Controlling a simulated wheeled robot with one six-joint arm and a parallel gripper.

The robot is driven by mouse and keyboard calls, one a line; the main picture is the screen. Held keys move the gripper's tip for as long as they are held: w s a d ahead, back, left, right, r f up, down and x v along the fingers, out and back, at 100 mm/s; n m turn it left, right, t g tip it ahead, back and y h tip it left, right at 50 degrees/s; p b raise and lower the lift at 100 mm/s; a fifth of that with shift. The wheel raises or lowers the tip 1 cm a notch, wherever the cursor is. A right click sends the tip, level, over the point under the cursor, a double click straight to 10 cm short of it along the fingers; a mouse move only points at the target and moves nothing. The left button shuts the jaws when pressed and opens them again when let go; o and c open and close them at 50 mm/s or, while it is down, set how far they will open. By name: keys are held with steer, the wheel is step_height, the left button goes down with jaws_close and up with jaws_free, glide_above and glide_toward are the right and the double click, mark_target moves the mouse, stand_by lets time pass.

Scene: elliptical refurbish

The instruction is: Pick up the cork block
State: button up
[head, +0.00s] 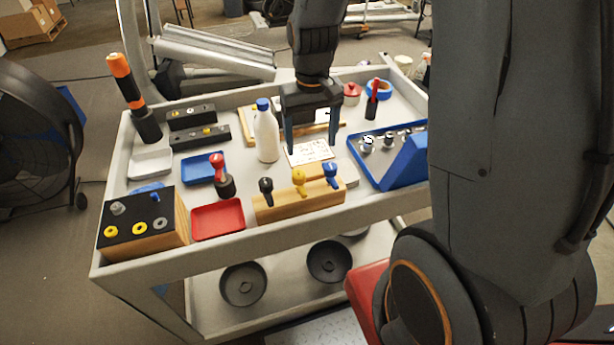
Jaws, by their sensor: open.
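My gripper (311,147) is open and points down over the middle of the cart's top, with its two blue fingers apart. A pale flat piece with reddish-brown marks (310,153) lies just below and between the fingertips. It may be the cork block, but I cannot tell for sure. Nothing shows held in the fingers, and I cannot tell whether they touch the piece. Part of the area behind the gripper is hidden by it.
A white bottle with a blue cap (266,136) stands close left of the gripper. A wooden block with several knobs (290,205) is in front. A blue tray (363,172) is to the right. A red tray (217,220) is front left. The cart (250,249) has a raised rim.

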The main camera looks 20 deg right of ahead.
mark_target(310, 170)
steer(key=shift+w+f+b, duration=0.2)
steer(key=shift+f+b, duration=0.1)
steer(key=shift+f, duration=0.3)
steer(key=shift+w+f+b, duration=0.15)
steer(key=shift+f+b, duration=0.15)
steer(key=shift+f, duration=0.25)
steer(key=shift+s+a+f+p, duration=0.1)
steer(key=shift+f+p, duration=0.4)
steer(key=shift+f, duration=1.35)
steer(key=shift+s+f+p, duration=0.1)
steer(key=shift+f+p, duration=0.4)
steer(key=shift+f, duration=1.3)
steer(key=shift+c, duration=0.4)
steer(key=c, duration=0.7)
